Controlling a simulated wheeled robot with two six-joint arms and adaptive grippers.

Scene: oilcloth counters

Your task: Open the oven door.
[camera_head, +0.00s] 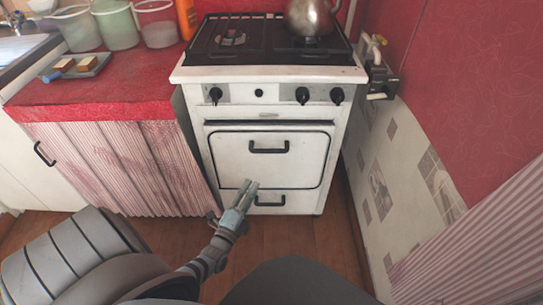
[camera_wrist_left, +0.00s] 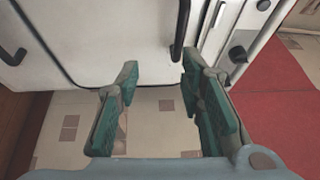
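The white oven door (camera_head: 235,165) is closed on the front of the stove, with a dark horizontal bar handle (camera_head: 268,147) in its upper part. My left gripper (camera_head: 248,187) is in front of the door's lower part, below and a little left of the handle and not touching it. In the left wrist view my left gripper (camera_wrist_left: 160,72) is open, with two green-padded fingers apart and nothing between them. The oven door (camera_wrist_left: 100,35) fills the upper part there, and its handle (camera_wrist_left: 181,30) is beyond the fingertips near the right one. My right gripper is not in view.
A lower drawer handle (camera_head: 270,201) sits under the door. Black knobs (camera_head: 303,95) line the panel above, and a kettle (camera_head: 311,17) stands on the stovetop. A red counter (camera_head: 100,92) with a pleated curtain adjoins on the left; a wall (camera_head: 395,170) is close on the right.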

